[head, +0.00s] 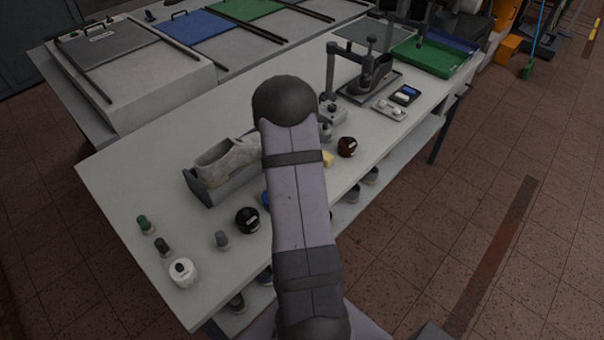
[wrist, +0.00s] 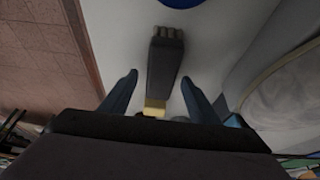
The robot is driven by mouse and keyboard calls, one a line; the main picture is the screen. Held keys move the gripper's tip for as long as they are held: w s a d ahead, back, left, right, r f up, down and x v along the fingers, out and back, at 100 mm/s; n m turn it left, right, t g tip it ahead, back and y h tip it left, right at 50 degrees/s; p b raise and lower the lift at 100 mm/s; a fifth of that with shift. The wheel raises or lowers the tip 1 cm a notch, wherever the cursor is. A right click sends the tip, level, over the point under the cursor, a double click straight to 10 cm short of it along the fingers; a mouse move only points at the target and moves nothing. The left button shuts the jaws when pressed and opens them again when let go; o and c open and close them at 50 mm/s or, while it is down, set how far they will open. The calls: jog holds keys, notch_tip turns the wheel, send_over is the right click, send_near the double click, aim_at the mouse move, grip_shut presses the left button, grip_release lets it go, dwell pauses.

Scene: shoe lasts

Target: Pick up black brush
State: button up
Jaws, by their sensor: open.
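The black brush (wrist: 165,62) lies on the white tabletop in the wrist view, with its short bristles at the top of the picture and its dark body running down between the fingers. My gripper (wrist: 159,77) is open, with one blue finger on each side of the brush's lower part and a gap on both sides. I cannot tell how far above the table the fingertips are. In the head view my arm hides both the brush and my gripper.
A grey-white shoe (head: 229,161) rests in a grey holder on the table, close to the right of my gripper in the wrist view. A yellow block (wrist: 154,108) shows below the brush. A black jar (head: 247,220) and a brown jar (head: 347,147) stand nearby.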

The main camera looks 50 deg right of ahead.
jog(key=shift+d+f, duration=0.25)
jog(key=shift+f, duration=0.4)
jog(key=c, duration=1.1)
jog(key=shift+r, duration=0.1)
